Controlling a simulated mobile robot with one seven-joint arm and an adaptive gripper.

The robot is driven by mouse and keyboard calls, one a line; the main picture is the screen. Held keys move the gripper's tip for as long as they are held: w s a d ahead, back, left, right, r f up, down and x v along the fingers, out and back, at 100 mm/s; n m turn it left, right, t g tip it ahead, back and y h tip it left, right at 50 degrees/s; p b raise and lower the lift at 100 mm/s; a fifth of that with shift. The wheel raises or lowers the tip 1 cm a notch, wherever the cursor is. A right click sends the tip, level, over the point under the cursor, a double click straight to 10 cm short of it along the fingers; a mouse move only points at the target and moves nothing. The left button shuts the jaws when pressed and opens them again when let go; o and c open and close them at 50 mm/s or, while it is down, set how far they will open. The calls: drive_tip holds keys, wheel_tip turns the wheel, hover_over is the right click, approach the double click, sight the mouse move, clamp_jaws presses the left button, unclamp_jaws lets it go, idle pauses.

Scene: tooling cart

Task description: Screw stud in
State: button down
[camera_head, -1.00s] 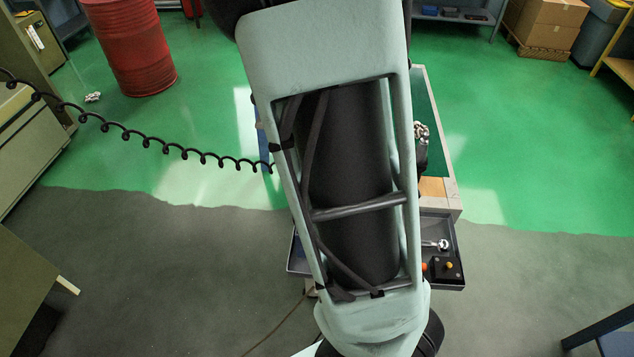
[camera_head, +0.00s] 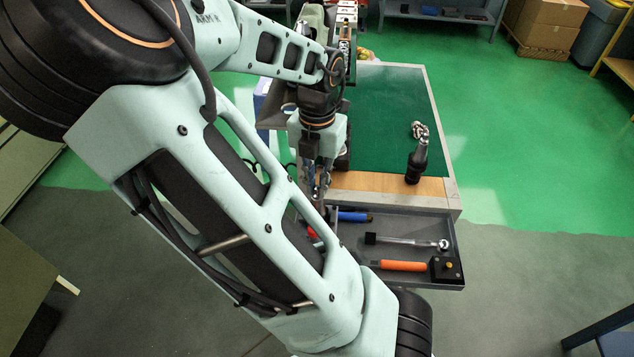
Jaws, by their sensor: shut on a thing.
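My gripper (camera_head: 319,190) points down over the left part of the dark drawer tray (camera_head: 375,224), near the cart's front edge. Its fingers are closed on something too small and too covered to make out. I cannot pick out the stud with certainty, nor a threaded hole for it. A black block (camera_head: 440,272) with a small yellow round piece (camera_head: 449,265) on top sits at the tray's front right corner, well right of my gripper.
The tray also holds a blue-handled tool (camera_head: 355,217), a ratchet (camera_head: 405,241) and an orange handle (camera_head: 403,266). The green mat is largely clear.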

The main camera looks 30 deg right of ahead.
idle(0.3)
drive_tip(key=shift+d+m, duration=0.1)
drive_tip(key=shift+m, duration=1.4)
drive_tip(key=shift+m, duration=0.9)
drive_tip(key=shift+d+m+b, duration=0.15)
drive_tip(key=shift+m+b, duration=0.2)
drive_tip(key=shift+m, duration=0.25)
drive_tip(key=shift+a, duration=0.2)
drive_tip(key=c, duration=1.9)
unclamp_jaws()
